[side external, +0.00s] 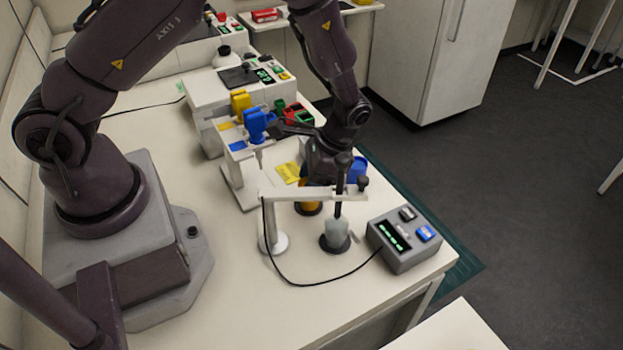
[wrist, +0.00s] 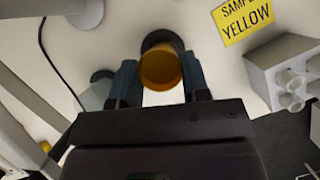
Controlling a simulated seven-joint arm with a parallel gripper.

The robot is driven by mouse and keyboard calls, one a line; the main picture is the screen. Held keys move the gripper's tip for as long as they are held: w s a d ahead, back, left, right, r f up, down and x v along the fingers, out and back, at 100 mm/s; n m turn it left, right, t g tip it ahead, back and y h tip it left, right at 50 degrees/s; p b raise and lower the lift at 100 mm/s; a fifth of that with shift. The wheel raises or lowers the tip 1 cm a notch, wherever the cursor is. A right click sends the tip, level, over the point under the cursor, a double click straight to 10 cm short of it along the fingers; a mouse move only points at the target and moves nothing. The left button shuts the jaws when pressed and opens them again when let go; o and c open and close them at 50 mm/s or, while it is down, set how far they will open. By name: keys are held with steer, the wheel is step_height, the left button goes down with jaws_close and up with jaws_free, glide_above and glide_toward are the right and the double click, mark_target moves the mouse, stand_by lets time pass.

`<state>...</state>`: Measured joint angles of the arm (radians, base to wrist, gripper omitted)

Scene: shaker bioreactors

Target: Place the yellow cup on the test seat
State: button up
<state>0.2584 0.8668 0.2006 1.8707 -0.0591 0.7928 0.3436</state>
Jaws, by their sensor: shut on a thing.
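The yellow cup (wrist: 160,68) is between the two fingers of my gripper (wrist: 159,80), which is shut on it. In the side external view the cup (side external: 306,207) shows partly below my gripper and behind the white stand arm. A dark round seat (wrist: 161,38) shows right behind the cup; I cannot tell whether the cup touches it. Another dark round seat (side external: 335,250) lies under the probe stand (side external: 315,193) and bears a pale translucent cup (side external: 337,232). I cannot tell for certain which one is the test seat.
A grey meter box (side external: 404,240) stands right of the probe, with a cable to the stand. A yellow sample label (wrist: 243,20) lies near the cup. A blue object (side external: 358,169) is behind my gripper. A rack with yellow and blue handles (side external: 255,125) stands behind left. Table front is clear.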

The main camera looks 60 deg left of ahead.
steer(key=shift+f, duration=0.15)
steer(key=o, duration=1)
step_height(320, 180, up, 18)
steer(key=w+d+n+t, duration=0.1)
steer(key=w+t, duration=0.1)
steer(key=w, duration=0.1)
steer(key=s+a+r+n+t+h, duration=0.1)
steer(key=s+a+r+n+t, duration=0.1)
steer(key=s+r+t, duration=0.5)
steer(key=s+r+n, duration=0.1)
steer(key=s+r, duration=0.4)
steer(key=s, duration=0.4)
steer(key=shift+s+r+n+t+h, duration=0.15)
steer(key=shift+r+n+t+h, duration=0.15)
steer(key=shift+r, duration=0.1)
steer(key=shift+a, duration=0.1)
